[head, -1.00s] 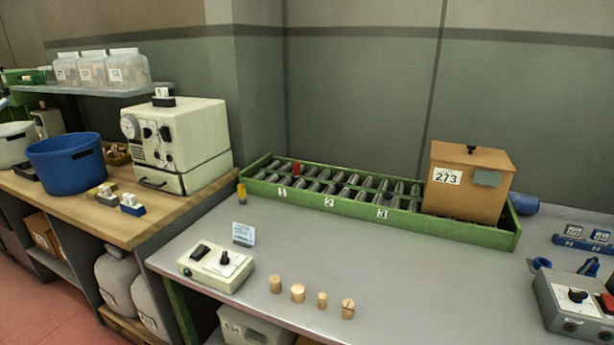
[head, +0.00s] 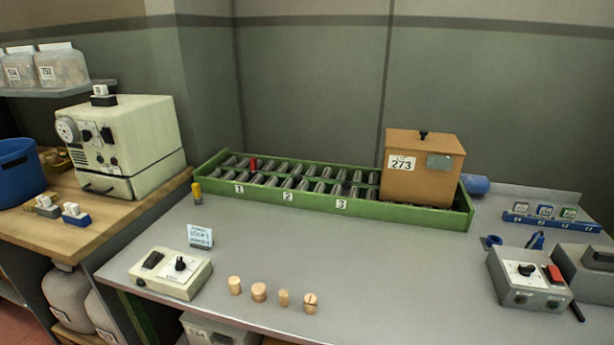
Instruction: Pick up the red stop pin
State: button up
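The red stop pin (head: 253,164) stands upright near the left end of the green roller tray (head: 300,205), in the area above label 1. It is small, and its lower end is hidden among the grey rollers. My gripper does not show in the head view.
A brown box marked 273 (head: 424,168) sits on the tray's right part. A control box (head: 171,273), a small card (head: 200,236), several corks (head: 258,292) and a yellow item (head: 196,192) are on the grey table. A second control box (head: 528,278) stands right. The table's middle is clear.

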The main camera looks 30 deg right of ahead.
aim_at(252, 160)
jog(key=i+j+z, duration=0.15)
jog(key=z, duration=0.25)
jog(key=i+j+z, duration=0.1)
jog(key=j+z, duration=0.25)
jog(key=i+j+z, duration=0.1)
jog(key=j, duration=0.3)
jog(key=i+j, duration=0.15)
jog(key=j, duration=0.2)
jog(key=i+j+z, duration=0.15)
jog(key=j, duration=0.65)
jog(key=i+l+z, duration=0.05)
